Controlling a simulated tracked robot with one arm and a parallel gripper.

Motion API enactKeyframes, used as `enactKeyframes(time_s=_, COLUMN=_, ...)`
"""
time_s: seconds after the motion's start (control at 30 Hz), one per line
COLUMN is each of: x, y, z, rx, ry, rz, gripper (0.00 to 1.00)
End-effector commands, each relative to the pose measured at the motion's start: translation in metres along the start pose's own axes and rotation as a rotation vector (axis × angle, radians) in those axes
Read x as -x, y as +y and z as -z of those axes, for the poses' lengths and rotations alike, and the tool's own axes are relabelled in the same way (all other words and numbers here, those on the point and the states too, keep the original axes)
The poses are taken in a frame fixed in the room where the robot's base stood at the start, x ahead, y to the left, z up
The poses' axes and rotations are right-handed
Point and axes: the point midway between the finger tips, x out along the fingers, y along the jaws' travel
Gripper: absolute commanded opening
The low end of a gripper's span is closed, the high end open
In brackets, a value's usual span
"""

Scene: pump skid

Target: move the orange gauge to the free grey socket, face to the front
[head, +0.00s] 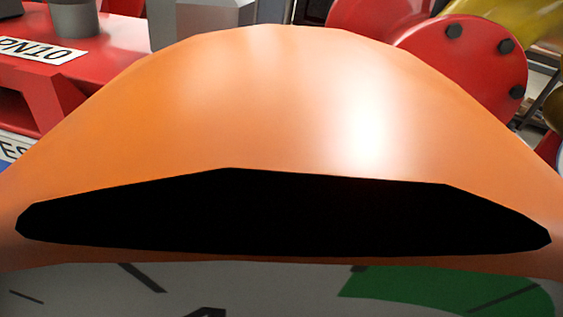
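The orange gauge (250,110) fills most of the head view, very close to the camera. Its rounded orange housing arches across the picture. Its face (250,290), white with black marks and a green band, shows at the bottom edge, cut off by the frame. A black patch (280,215) lies between the housing top and the face; I cannot tell what it is. A short grey cylinder (70,18) on a red part at the upper left may be a socket; I cannot tell if it is free. My gripper is not in view.
A grey block (205,20) stands behind the gauge. A red bolted flange (470,60) and a yellow pipe (495,18) are at the upper right. The gauge hides most of the scene.

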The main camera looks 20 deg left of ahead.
Motion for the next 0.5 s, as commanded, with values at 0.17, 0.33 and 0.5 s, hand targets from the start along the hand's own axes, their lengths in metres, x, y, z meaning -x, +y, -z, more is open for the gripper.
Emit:
enactKeyframes(time_s=0.17, x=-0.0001, y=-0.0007, z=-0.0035, rx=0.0, ry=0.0, rz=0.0, gripper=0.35)
enactKeyframes(time_s=0.33, x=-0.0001, y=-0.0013, z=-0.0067, rx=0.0, ry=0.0, rz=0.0, gripper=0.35)
enactKeyframes(time_s=0.5, x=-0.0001, y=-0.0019, z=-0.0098, rx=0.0, ry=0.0, rz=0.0, gripper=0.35)
